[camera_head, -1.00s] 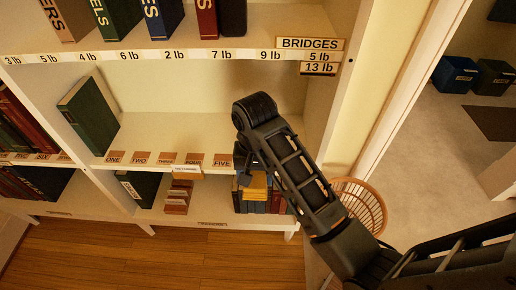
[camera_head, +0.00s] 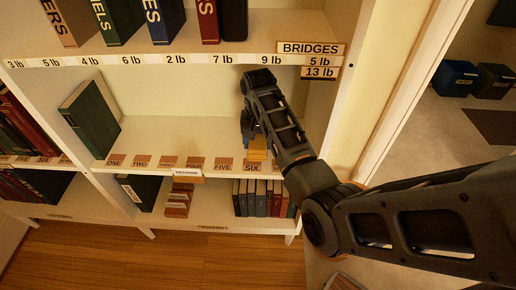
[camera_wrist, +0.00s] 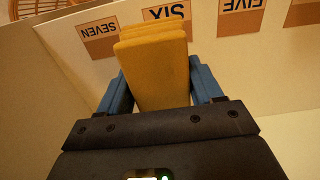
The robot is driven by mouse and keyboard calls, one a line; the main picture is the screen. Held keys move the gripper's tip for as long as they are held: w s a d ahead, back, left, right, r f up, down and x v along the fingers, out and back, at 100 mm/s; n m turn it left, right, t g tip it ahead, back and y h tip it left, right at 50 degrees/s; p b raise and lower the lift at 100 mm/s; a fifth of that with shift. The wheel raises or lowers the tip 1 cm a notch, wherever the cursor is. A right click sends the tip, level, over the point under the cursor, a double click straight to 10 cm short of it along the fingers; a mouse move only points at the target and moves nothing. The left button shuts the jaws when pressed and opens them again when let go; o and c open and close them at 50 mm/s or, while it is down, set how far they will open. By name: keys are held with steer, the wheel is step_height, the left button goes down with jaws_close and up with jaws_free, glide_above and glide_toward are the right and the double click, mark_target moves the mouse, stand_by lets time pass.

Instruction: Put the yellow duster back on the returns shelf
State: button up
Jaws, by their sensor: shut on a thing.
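My gripper (camera_head: 252,138) is shut on the yellow duster (camera_head: 257,150) at the middle shelf (camera_head: 170,135), near its front edge by the SIX label. In the wrist view the yellow duster (camera_wrist: 155,65) is a folded-looking block between the blue fingers of my gripper (camera_wrist: 160,88). Labels SEVEN, SIX and FIVE appear upside down behind it. I cannot tell whether the duster touches the shelf board.
A green book (camera_head: 90,118) leans at the left of the middle shelf; the stretch between it and my gripper is bare. Large binders (camera_head: 160,20) stand on the shelf above. Several books (camera_head: 262,198) stand on the shelf below. A BRIDGES sign (camera_head: 310,48) hangs upper right.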

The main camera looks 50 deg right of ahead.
mark_target(258, 138)
steer(key=shift+w+d+f, duration=0.1)
steer(key=shift+d+f, duration=0.05)
steer(key=shift+f, duration=1.75)
steer(key=shift+f, duration=0.1)
steer(key=o, duration=1)
steer(key=shift+r, duration=3.85)
